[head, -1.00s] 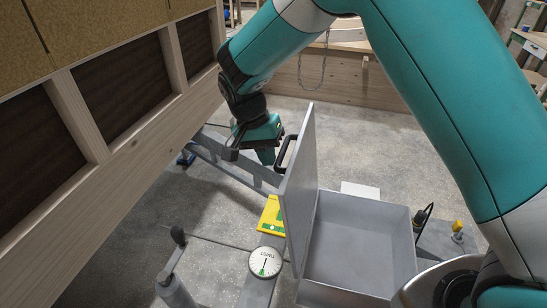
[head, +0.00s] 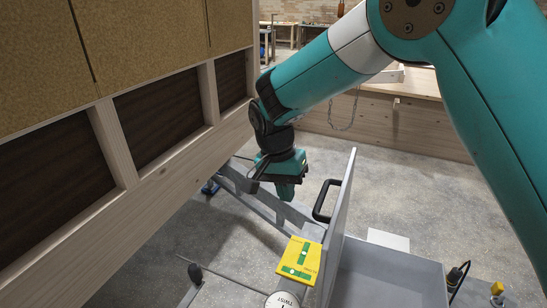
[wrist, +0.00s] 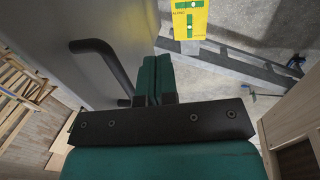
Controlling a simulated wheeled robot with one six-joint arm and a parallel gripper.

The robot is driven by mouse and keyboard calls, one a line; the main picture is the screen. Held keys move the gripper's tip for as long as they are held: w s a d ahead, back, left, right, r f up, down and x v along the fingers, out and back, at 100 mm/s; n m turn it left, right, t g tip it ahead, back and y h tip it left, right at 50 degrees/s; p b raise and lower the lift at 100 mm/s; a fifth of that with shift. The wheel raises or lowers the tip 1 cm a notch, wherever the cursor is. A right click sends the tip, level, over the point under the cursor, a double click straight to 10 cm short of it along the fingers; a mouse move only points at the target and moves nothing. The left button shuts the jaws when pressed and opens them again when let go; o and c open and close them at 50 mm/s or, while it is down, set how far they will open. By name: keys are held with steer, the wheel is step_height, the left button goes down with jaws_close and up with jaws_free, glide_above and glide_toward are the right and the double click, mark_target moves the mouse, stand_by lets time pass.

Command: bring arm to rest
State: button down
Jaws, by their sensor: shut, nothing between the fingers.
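My gripper (head: 286,190) hangs at the end of my teal arm, pointing down over the grey trailer drawbar (head: 262,192). In the wrist view its fingers (wrist: 155,78) are together with nothing between them. It is to the left of the open grey lid (head: 337,225) and its black handle (head: 322,200), with a gap between them in the head view. In the wrist view the handle (wrist: 100,58) shows left of the fingers.
A grey box (head: 385,278) stands open right of the lid. A yellow level plate (head: 300,260) lies on the drawbar, near a partly cut-off dial (head: 283,299). The wooden hut wall (head: 150,195) runs along the left. The concrete floor beyond is clear.

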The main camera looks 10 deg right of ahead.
steer(key=s+b+v, duration=0.1)
steer(key=b+v, duration=0.1)
steer(key=v, duration=0.7)
steer(key=s+d+r+n+t+y+b, duration=0.1)
steer(key=s+d+r+n+y, duration=0.1)
steer(key=s+d+n, duration=0.45)
steer(key=s+d+f+n+y+b, duration=0.1)
steer(key=s+n+y, duration=0.1)
steer(key=s, duration=0.7)
steer(key=s+d+f+n+y, duration=0.1)
steer(key=s+n, duration=0.3)
steer(key=s, duration=0.5)
steer(key=shift+s+f+y+b, duration=0.15)
steer(key=shift+f+y+b, duration=0.25)
steer(key=shift+y, duration=0.2)
steer(key=shift+d, duration=0.2)
